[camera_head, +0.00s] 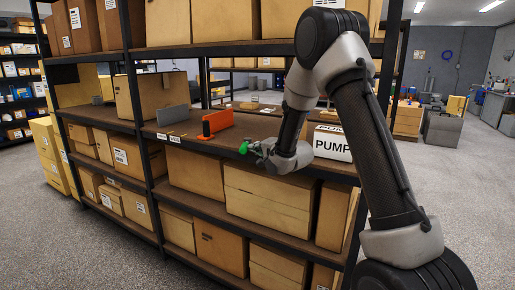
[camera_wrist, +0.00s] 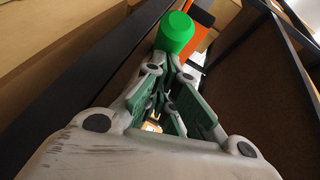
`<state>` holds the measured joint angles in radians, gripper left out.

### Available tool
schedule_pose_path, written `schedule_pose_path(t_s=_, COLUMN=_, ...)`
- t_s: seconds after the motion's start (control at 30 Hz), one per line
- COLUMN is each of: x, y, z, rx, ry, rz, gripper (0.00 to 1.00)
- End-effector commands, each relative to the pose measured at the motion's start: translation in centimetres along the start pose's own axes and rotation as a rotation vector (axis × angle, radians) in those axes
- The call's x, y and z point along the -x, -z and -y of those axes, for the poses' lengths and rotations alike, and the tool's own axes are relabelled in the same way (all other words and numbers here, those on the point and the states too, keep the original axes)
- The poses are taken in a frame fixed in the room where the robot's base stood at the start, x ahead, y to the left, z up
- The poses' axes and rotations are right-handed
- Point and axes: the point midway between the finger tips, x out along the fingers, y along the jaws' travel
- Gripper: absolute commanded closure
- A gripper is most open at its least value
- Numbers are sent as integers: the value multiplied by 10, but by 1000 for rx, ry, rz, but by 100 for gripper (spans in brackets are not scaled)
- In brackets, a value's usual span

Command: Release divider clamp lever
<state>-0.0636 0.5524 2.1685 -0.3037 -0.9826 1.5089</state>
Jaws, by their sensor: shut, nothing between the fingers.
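The orange divider (camera_head: 216,122) stands upright on the middle shelf; part of it shows at the top of the wrist view (camera_wrist: 205,22). A green knob (camera_head: 243,148), which looks like the lever's grip, is at the shelf's front edge, right of the divider. It appears as a green cylinder (camera_wrist: 175,34) just beyond my fingertips in the wrist view. My gripper (camera_wrist: 170,70) is shut and empty, with its tips close to the knob; I cannot tell whether they touch. In the head view my gripper (camera_head: 254,150) hides the lever's surroundings.
A grey divider (camera_head: 172,116) stands left of the orange one. A white box marked PUMP (camera_head: 333,142) sits right of my wrist. Cardboard boxes (camera_head: 268,192) fill the shelf below, and a dark upright post (camera_head: 135,90) stands to the left. The shelf board (camera_head: 262,126) behind my gripper is mostly clear.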

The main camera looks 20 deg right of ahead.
Motion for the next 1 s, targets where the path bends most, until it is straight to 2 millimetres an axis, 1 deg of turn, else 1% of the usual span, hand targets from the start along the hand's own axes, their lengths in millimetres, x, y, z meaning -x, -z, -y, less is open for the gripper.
schedule_pose_path(t_s=0.03, x=-1, y=-4, z=2, rx=-1, ry=-1, rz=-10, gripper=100)
schedule_pose_path(t_s=0.17, x=-3, y=-12, z=3, rx=-14, ry=-13, rz=-72, gripper=100)
schedule_pose_path(t_s=0.3, x=-7, y=-22, z=6, rx=-32, ry=-30, rz=-163, gripper=100)
schedule_pose_path(t_s=0.7, x=-26, y=-47, z=13, rx=-30, ry=-31, rz=-159, gripper=100)
schedule_pose_path(t_s=1.0, x=-37, y=-57, z=17, rx=-30, ry=-31, rz=-160, gripper=100)
